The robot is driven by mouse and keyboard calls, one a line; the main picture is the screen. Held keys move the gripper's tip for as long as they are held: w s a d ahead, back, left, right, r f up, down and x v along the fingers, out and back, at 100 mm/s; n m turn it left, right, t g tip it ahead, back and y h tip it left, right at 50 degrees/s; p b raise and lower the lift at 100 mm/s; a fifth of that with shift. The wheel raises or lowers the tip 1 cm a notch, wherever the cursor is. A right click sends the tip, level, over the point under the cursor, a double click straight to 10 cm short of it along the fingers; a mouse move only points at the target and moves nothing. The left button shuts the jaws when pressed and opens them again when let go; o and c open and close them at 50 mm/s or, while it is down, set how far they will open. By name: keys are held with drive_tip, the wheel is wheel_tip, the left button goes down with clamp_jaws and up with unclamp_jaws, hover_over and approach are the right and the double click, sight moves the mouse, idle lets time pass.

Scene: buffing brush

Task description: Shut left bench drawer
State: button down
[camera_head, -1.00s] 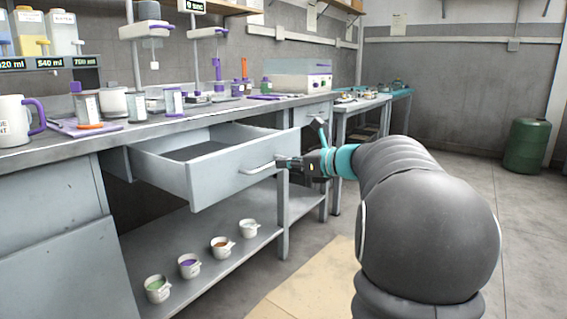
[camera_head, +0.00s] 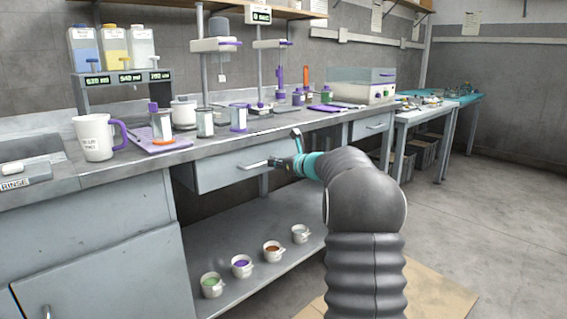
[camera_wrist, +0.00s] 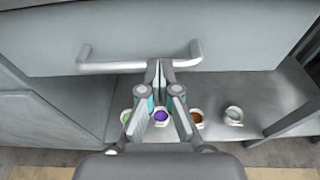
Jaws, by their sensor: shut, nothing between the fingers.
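The left bench drawer (camera_head: 228,170) has a plain grey front with a bar handle (camera_head: 253,165). Its front stands close to the bench face, with a short strip of its left side seeming to show, so it looks slightly out. The drawer front (camera_wrist: 130,35) fills the top of the wrist view, with the handle (camera_wrist: 110,67) across it. My gripper (camera_head: 276,162) is shut and empty, at the right part of the handle. In the wrist view its fingertips (camera_wrist: 159,66) overlap the bar; I cannot tell whether they touch it.
Several small cups (camera_head: 241,265) stand on the lower shelf (camera_head: 230,225). The benchtop above holds a white jug (camera_head: 95,138), canisters and instruments. Another drawer (camera_head: 372,125) to the right looks shut. Floor at the right (camera_head: 460,220) is clear.

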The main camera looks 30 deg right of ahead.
drive_tip(key=shift+w+a+r, duration=0.1)
drive_tip(key=shift+w, duration=0.3)
drive_tip(key=shift+a+r, duration=0.1)
drive_tip(key=v, duration=1.4)
drive_tip(key=shift+d+f+b, duration=0.25)
drive_tip(key=shift+b, duration=0.2)
drive_tip(key=shift+s, duration=0.1)
